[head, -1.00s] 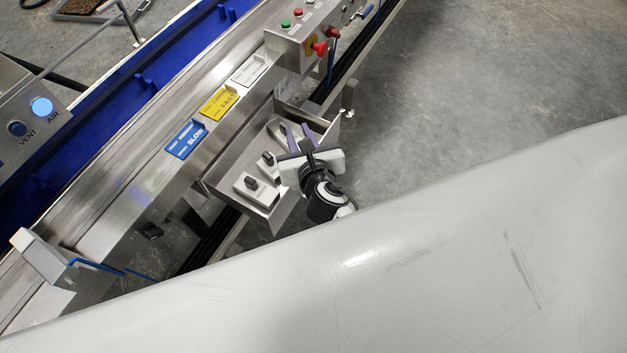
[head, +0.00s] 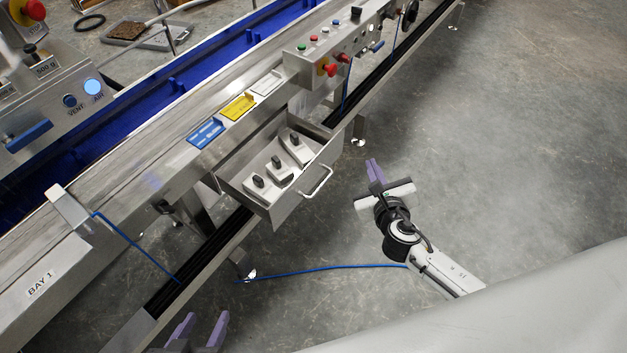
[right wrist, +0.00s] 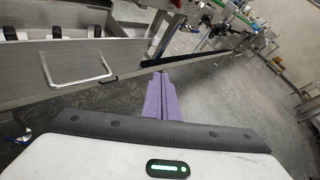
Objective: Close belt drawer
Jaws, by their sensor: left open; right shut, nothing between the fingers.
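The belt drawer (head: 290,208) is a metal drawer pulled out from under the conveyor, with several dark-handled pale blocks inside. Its bar handle (head: 318,182) is on the front face. In the right wrist view the drawer front (right wrist: 30,88) and its handle (right wrist: 76,64) show at the upper left. My right gripper (head: 374,170) is shut and empty, to the right of the handle and apart from it; its purple fingers (right wrist: 158,95) are together in the wrist view. My left gripper (head: 200,326) is open and empty at the bottom edge, below and left of the drawer.
The conveyor (head: 150,150) with a blue belt runs diagonally. A control box (head: 325,55) with a red knob sits above and right of the drawer. A blue hose (head: 320,267) lies on the floor. Floor to the right is clear. A pale surface covers the lower right.

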